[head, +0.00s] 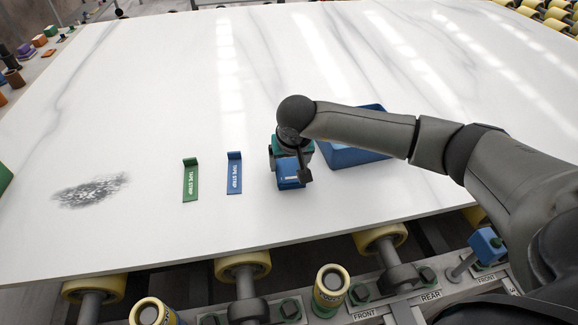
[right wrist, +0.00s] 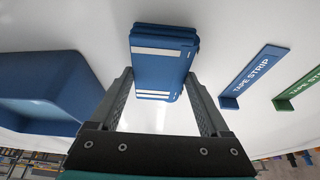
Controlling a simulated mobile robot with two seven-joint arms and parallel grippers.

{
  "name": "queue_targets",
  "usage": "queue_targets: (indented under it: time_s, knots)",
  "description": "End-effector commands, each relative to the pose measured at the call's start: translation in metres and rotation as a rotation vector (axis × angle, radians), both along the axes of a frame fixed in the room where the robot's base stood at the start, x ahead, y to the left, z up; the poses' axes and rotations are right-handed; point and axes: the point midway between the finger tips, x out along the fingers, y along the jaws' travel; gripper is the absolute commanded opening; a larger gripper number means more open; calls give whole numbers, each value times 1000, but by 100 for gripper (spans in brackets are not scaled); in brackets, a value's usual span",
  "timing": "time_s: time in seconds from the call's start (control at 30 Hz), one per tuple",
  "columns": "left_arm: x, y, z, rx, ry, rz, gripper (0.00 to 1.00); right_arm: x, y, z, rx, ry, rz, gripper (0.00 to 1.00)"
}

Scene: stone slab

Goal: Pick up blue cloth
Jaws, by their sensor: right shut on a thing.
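The blue cloth (head: 288,174) is a folded blue block with pale stripes, near the front of the white stone slab (head: 160,100). It also shows in the right wrist view (right wrist: 165,57). My right gripper (head: 291,160) points down over the cloth. In the right wrist view its two fingers (right wrist: 160,80) are on either side of the cloth and shut on it. I cannot tell if the cloth is touching the slab. My left gripper is not in view.
A blue bin (head: 352,157) stands right of the cloth, partly behind my right arm. A blue tape strip (head: 234,175) and a green tape strip (head: 190,180) lie to the left. A dark grey smudge (head: 90,190) marks the slab. Yellow rollers (head: 242,265) line the front edge.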

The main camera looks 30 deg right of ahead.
Motion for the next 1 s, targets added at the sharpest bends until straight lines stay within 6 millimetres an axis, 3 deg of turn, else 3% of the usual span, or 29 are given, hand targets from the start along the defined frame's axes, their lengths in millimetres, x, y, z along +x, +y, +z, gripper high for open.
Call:
queue_targets:
  time_s: [0.17,0.37,0.47,0.8,1.0]
  knots:
    - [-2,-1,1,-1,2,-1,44,1,0,4,0,-1,-1,26]
    - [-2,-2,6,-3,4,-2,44,1,0,26,0,-4,0,26]
    - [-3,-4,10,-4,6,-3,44,2,0,48,-1,-6,-1,26]
    - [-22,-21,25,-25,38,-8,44,1,0,145,0,-6,0,26]
    - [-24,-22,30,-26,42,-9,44,1,0,183,1,-4,0,26]
